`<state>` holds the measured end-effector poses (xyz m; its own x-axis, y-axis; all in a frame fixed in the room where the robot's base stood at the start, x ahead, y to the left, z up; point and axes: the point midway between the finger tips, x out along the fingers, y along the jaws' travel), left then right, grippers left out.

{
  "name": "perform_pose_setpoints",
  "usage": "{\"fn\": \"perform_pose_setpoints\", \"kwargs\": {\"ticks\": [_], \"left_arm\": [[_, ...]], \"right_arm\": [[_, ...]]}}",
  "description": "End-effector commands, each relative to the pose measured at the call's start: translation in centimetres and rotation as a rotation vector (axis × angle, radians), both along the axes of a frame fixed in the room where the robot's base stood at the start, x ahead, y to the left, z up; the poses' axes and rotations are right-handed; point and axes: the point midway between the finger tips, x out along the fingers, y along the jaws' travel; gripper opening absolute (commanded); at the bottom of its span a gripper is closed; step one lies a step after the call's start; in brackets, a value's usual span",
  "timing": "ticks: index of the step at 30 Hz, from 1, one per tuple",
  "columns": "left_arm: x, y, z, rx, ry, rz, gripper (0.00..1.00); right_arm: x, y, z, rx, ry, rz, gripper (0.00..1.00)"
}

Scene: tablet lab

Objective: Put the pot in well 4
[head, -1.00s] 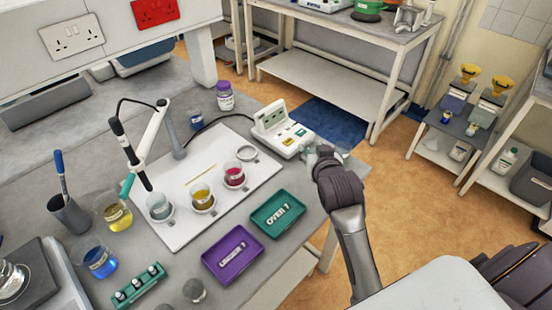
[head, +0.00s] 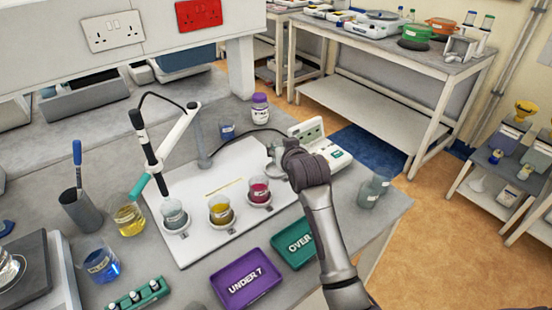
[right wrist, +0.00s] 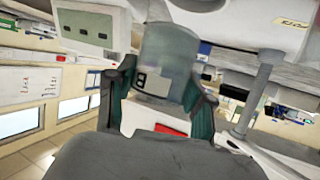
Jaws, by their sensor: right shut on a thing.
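The pot (right wrist: 168,60), a clear greyish vessel with a dark-marked label, sits between the two dark green fingers of my right gripper (right wrist: 160,100) in the right wrist view. The gripper is shut on it. In the head view my right gripper (head: 279,160) is over the right end of the white board (head: 215,245), beside the beaker of red liquid (head: 259,190). It mostly covers the place of the empty ring there, and little of the held pot shows. I cannot tell if the pot touches the board. My left gripper is not in view.
Beakers of grey (head: 174,215) and yellow (head: 221,211) liquid stand in the board's row. A meter (head: 318,150) is close behind my gripper. Purple (head: 245,280) and green (head: 293,244) trays lie in front.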

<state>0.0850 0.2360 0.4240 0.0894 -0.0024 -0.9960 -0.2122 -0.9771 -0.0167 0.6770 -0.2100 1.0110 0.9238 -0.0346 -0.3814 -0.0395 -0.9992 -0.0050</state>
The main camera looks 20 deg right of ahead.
Motion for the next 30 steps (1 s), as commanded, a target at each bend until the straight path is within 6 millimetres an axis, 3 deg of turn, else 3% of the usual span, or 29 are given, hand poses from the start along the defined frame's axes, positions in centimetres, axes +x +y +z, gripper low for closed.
{"fn": "perform_pose_setpoints", "kwargs": {"ticks": [5,15,26,27,30], "left_arm": [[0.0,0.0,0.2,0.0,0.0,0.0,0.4],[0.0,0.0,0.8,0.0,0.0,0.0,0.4],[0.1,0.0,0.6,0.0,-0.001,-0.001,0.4],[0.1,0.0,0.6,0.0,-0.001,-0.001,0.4],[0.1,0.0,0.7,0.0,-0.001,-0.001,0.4]], "right_arm": [[1.3,1.1,-1.0,0.0,-0.001,0.0,0.17],[1.2,1.1,-4.9,0.0,0.0,-0.001,0.17],[1.2,1.1,-5.3,0.0,-0.001,-0.001,0.17],[1.2,1.1,-5.4,0.0,-0.001,-0.001,0.54],[1.2,1.1,-5.3,0.0,-0.001,-0.001,0.71]]}}
